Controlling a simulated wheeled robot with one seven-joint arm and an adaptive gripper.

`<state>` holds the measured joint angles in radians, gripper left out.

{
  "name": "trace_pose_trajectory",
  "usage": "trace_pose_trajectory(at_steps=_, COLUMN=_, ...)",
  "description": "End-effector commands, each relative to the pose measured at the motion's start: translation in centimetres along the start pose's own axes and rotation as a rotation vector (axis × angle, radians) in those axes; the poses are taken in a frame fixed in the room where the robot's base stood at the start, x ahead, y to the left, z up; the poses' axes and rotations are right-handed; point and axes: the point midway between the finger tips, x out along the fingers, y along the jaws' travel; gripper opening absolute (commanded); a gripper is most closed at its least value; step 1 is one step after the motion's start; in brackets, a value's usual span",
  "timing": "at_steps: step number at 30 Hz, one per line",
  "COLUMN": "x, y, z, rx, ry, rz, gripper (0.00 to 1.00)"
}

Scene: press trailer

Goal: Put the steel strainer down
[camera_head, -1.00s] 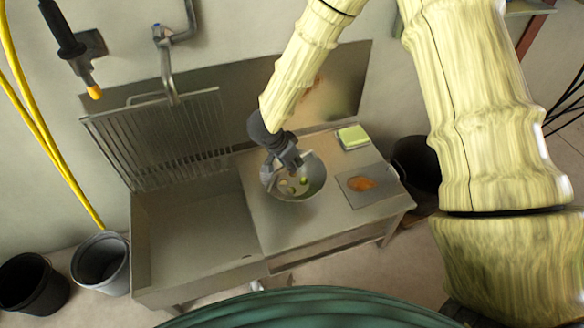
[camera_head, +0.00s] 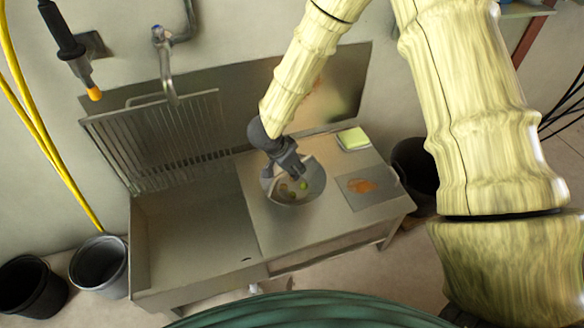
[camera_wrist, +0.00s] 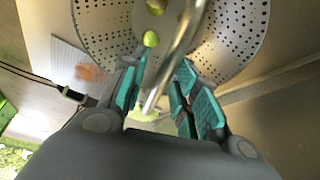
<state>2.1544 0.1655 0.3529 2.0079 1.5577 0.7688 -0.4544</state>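The steel strainer (camera_head: 318,180) is a round perforated bowl on the right-hand worktop of the sink unit. It appears upright, though its underside is hidden. In the wrist view its holed wall (camera_wrist: 235,38) fills the top. A few small round green and yellowish items (camera_wrist: 150,39) lie in it. My gripper (camera_head: 301,176) is low over the bowl. In the wrist view my gripper (camera_wrist: 165,64) has its teal-padded fingers apart, with the strainer's thin metal handle (camera_wrist: 176,52) running between them. Gaps show beside the handle; contact with a finger is hard to tell.
The worktop (camera_head: 262,218) holds a flat grey board (camera_head: 350,197) with an orange-brown patch and a yellow-green block (camera_head: 353,138). The sink basin (camera_head: 195,235) and slatted rack (camera_head: 160,140) are left. The front worktop is clear.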

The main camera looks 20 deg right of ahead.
Motion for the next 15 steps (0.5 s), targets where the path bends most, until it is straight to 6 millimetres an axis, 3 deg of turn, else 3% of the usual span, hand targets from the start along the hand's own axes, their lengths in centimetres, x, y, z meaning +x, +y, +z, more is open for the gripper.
trace_pose_trajectory(at_steps=5, x=-1.9, y=-0.1, z=-0.2, rx=0.000, ry=0.000, rz=-0.003, gripper=0.30)
trace_pose_trajectory(at_steps=15, x=-8.1, y=0.0, z=-0.2, rx=0.000, ry=0.000, rz=-0.002, gripper=0.30)
